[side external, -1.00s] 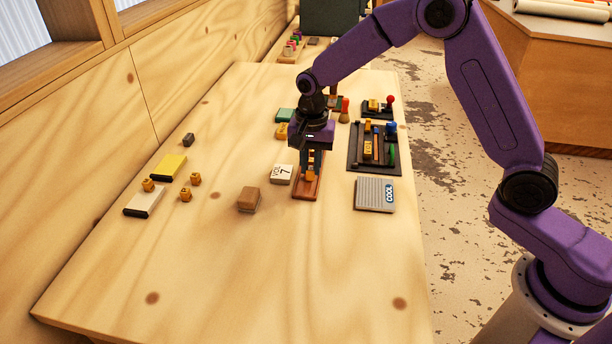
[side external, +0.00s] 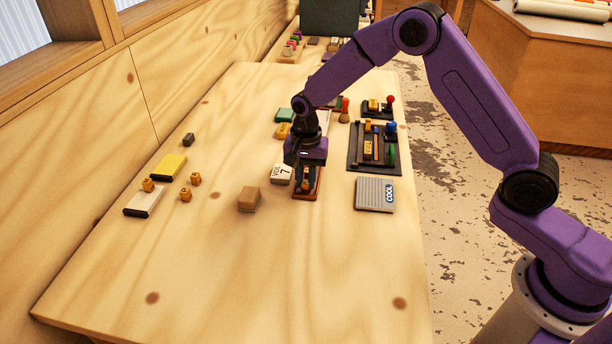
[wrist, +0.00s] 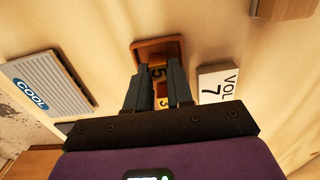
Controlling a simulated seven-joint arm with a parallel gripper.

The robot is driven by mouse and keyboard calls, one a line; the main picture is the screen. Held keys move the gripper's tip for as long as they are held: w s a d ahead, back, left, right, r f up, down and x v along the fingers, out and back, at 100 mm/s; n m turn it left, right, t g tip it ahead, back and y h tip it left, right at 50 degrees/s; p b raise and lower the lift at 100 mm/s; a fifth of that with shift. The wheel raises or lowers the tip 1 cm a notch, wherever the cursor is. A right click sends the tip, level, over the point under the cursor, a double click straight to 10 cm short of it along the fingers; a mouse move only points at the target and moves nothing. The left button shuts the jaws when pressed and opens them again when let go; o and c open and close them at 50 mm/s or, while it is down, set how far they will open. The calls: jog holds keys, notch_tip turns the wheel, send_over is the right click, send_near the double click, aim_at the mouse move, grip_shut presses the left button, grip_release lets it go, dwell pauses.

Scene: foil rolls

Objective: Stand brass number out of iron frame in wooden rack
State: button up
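My gripper (side external: 306,187) is low over the narrow reddish-brown wooden rack (side external: 312,198), fingers pointing down. In the wrist view the rack's end (wrist: 150,46) shows beyond the two fingers. A brass block marked 5 (wrist: 158,73) sits between the fingertips, which appear shut on it. A second brass block marked 3 (wrist: 163,102) shows behind it, partly hidden by the gripper. Whether the 5 touches the rack's floor cannot be told. The dark iron frame (side external: 355,160) lies to the right, with a brass block (side external: 368,148) and coloured pieces in it.
A white VOL 7 block (side external: 281,174) stands close left of the rack, with a brown block (side external: 249,199) nearby. A grey COOL box (side external: 374,193) is to the right. Yellow and white pads with small brass pieces lie far left. The front table is clear.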

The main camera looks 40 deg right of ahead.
aim_at(306, 181)
jog(key=o, duration=0.4)
jog(key=shift+c, duration=0.2)
jog(key=shift+r, duration=0.1)
notch_tip(306, 181, up, 12)
jog(key=shift+s+r, duration=0.1)
jog(key=s+a+r+n, duration=0.1)
jog(key=s+r+n, duration=0.2)
jog(key=s+n, duration=0.5)
jog(key=s+d+n, duration=0.3)
jog(key=s+n, duration=0.1)
jog(key=s, duration=0.5)
jog(key=s+d+n, duration=0.3)
jog(key=s+n, duration=0.2)
jog(key=s, duration=0.5)
jog(key=s+d+f+n, duration=0.1)
jog(key=s+d+n, duration=0.3)
jog(key=s, duration=0.5)
jog(key=shift+s+n, duration=0.25)
jog(key=shift+n, duration=0.05)
